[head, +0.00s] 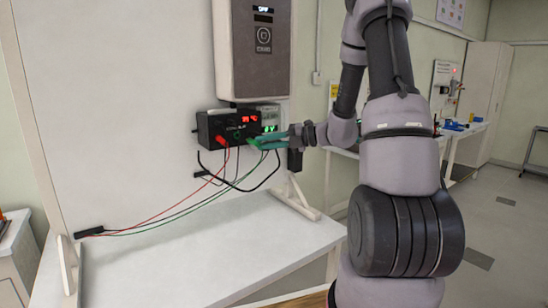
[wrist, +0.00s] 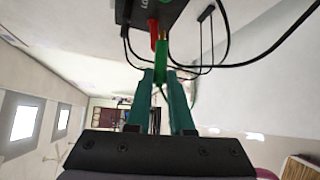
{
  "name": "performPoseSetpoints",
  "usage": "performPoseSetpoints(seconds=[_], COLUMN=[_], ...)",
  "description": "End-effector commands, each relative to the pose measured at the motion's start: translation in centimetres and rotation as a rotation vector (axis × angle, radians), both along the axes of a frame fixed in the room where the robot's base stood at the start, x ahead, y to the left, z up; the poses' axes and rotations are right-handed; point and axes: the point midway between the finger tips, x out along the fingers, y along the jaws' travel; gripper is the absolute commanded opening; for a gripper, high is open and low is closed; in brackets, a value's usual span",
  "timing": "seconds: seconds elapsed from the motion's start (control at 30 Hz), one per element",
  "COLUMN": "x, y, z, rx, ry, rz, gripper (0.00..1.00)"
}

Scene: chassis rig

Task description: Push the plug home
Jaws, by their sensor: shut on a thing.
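A black box with a lit red display (head: 243,124) is mounted on the white panel; its face also shows in the wrist view (wrist: 148,10). A red plug (head: 221,140) sits in its front at the lower left, and it shows in the wrist view (wrist: 153,28). My gripper (head: 257,143), with teal fingers, is shut on a green plug (wrist: 161,46) at the box's lower right front. The green plug points at the box and its front end is close against the face, beside the red plug. I cannot tell how deep it sits.
A grey cabinet (head: 253,45) hangs above the box. The tabletop is otherwise clear.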

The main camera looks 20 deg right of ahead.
Motion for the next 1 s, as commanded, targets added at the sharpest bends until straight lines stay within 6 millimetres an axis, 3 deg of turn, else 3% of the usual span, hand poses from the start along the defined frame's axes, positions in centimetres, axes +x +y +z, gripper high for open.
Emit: performPoseSetpoints(seconds=[0.47,1.0], x=[0.3,4.7], y=[0.2,1.6], z=[0.0,0.0], rx=[0.001,0.000], ry=[0.002,0.002], rz=[0.006,0.005], gripper=[0.00,0.00])
